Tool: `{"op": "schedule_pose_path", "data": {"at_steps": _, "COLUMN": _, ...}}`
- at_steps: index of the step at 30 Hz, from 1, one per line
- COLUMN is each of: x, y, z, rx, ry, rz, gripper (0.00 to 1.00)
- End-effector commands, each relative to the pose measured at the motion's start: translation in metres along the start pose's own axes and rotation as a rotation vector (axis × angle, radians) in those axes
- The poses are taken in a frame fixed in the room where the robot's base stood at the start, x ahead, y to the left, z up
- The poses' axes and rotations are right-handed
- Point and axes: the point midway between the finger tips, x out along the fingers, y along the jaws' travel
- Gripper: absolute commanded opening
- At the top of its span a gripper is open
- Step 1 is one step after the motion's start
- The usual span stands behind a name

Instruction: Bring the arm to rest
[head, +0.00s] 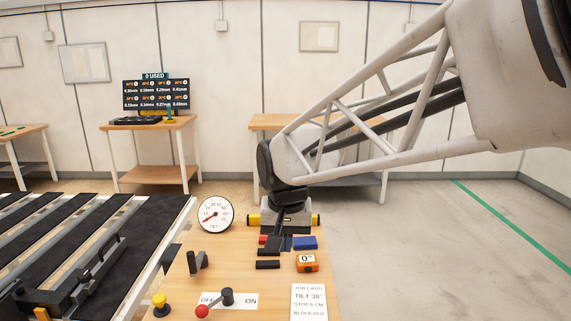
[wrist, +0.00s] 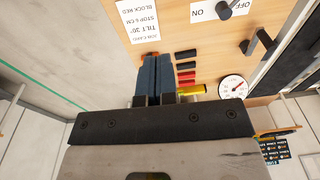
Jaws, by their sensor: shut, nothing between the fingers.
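My arm reaches in from the upper right in the head view and ends above the far part of the wooden bench (head: 240,281). My gripper (head: 276,241) points down there, close over small coloured blocks. In the wrist view its two dark blue-grey fingers (wrist: 156,78) lie together, shut with nothing between them. Whether the fingertips touch anything below cannot be told. A blue block (head: 305,243) and a black block (head: 267,265) lie near the fingers. A red block (head: 263,239) is partly hidden.
A dial gauge (head: 215,214), an orange display reading 0° (head: 307,263), an OFF/ON lever (head: 227,297), a yellow knob (head: 161,304) and a job card (head: 309,303) occupy the bench. A slatted machine bed (head: 75,239) stands left. Open floor (head: 430,250) lies right.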

Motion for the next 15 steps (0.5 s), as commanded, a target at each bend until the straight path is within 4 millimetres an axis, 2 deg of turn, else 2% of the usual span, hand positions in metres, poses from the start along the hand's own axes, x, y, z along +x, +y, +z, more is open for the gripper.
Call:
{"op": "schedule_pose_path", "data": {"at_steps": 1, "x": -0.003, "y": 0.015, "z": 0.008, "rx": 0.004, "ry": 0.008, "rz": -0.001, "gripper": 0.0}}
{"op": "schedule_pose_path", "data": {"at_steps": 6, "x": -0.007, "y": 0.056, "z": 0.037, "rx": 0.006, "ry": 0.029, "rz": -0.001, "gripper": 0.0}}
{"op": "schedule_pose_path", "data": {"at_steps": 15, "x": -0.006, "y": 0.117, "z": 0.095, "rx": 0.009, "ry": 0.069, "rz": 0.005, "gripper": 0.0}}
